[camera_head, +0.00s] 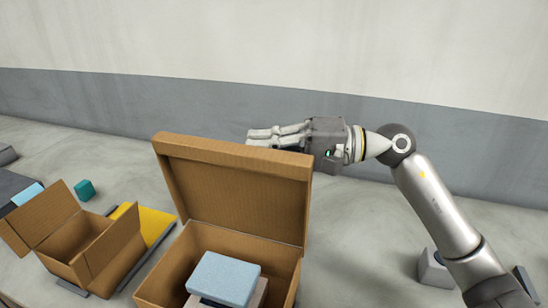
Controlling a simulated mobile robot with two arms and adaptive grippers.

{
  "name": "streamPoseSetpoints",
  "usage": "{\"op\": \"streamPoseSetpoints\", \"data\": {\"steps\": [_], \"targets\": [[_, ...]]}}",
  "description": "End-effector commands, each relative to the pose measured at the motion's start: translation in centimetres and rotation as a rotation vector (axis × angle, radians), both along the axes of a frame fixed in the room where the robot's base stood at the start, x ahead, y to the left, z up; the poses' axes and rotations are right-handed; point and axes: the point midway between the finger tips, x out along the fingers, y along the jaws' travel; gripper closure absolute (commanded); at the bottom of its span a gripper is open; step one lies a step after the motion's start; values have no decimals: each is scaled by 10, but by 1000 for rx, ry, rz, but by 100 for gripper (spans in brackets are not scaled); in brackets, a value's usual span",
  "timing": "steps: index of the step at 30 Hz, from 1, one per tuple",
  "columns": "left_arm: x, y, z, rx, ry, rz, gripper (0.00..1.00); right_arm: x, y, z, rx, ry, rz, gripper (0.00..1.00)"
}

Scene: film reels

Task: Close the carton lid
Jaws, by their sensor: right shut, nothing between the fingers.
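The brown carton (284,278) stands at the bottom middle of the head view. Its lid (232,188) is raised at the carton's far side and stands open, roughly upright. A light blue block (224,278) lies inside the carton on top of a paler item. My right gripper (262,137) is shut and empty. It points left and shows above and behind the lid's top edge, with its lower part partly hidden by the lid. I cannot tell whether it touches the lid. My left gripper is not in view.
A smaller open box (106,262) with spread flaps stands at the left beside a yellow item (152,222). A teal cube (85,190) lies farther back. A grey block (435,270) is at the right, near my right arm. A wall runs along the back.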

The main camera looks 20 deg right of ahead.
Motion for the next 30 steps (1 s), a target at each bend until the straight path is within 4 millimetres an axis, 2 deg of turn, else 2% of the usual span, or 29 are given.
{"op": "streamPoseSetpoints", "data": {"steps": [1,3,12,18,30], "targets": [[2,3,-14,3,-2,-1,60,-6,4,-6,0,-2,1,100],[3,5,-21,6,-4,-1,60,-14,9,-5,1,1,1,100],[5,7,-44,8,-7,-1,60,-38,26,-4,-43,-65,0,100],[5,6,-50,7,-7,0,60,-45,31,-4,-68,-98,0,100],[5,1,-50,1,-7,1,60,-46,32,-3,-73,-106,0,100]]}}
